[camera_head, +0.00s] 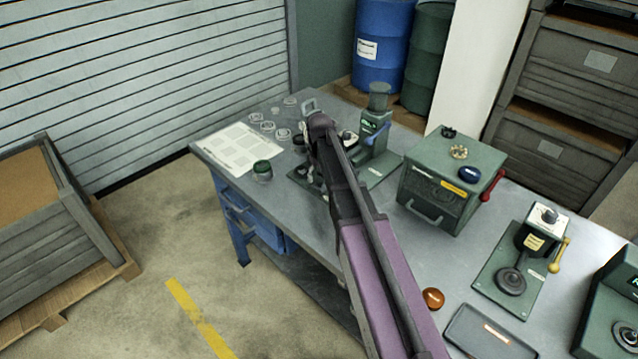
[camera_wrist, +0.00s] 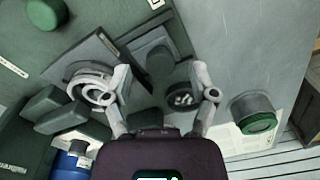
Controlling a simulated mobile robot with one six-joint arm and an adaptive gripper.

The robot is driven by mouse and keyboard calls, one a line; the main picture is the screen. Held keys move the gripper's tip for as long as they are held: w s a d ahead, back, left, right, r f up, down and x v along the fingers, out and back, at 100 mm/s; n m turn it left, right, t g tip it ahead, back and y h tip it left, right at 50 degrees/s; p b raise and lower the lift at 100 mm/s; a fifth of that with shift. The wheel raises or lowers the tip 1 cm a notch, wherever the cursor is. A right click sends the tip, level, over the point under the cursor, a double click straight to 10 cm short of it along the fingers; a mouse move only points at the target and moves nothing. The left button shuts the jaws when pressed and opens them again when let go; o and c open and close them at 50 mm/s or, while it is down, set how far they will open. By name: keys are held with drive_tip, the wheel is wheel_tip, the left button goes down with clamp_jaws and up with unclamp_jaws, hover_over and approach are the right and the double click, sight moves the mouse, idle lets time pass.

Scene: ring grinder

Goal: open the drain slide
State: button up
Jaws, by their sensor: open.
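My gripper (camera_head: 316,112) reaches over the far left part of the bench in the head view. In the wrist view its two fingers (camera_wrist: 163,84) are spread apart, with nothing held between them. Below them lies a green machine base with a dark square block (camera_wrist: 152,50), a pale metal ring part (camera_wrist: 90,82) beside the left finger and a black round cup (camera_wrist: 181,98) with small pale pieces near the right finger. I cannot tell which part is the drain slide. In the head view my arm hides much of this machine.
A green upright machine (camera_head: 374,132) with a blue lever stands close right of my gripper. A green box (camera_head: 440,190) with a red handle is further right. A green-lidded jar (camera_head: 262,170), a white sheet (camera_head: 234,150) and several rings lie to the left.

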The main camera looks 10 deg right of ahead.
drive_tip(key=shift+f+b, duration=0.3)
drive_tip(key=shift+f, duration=0.2)
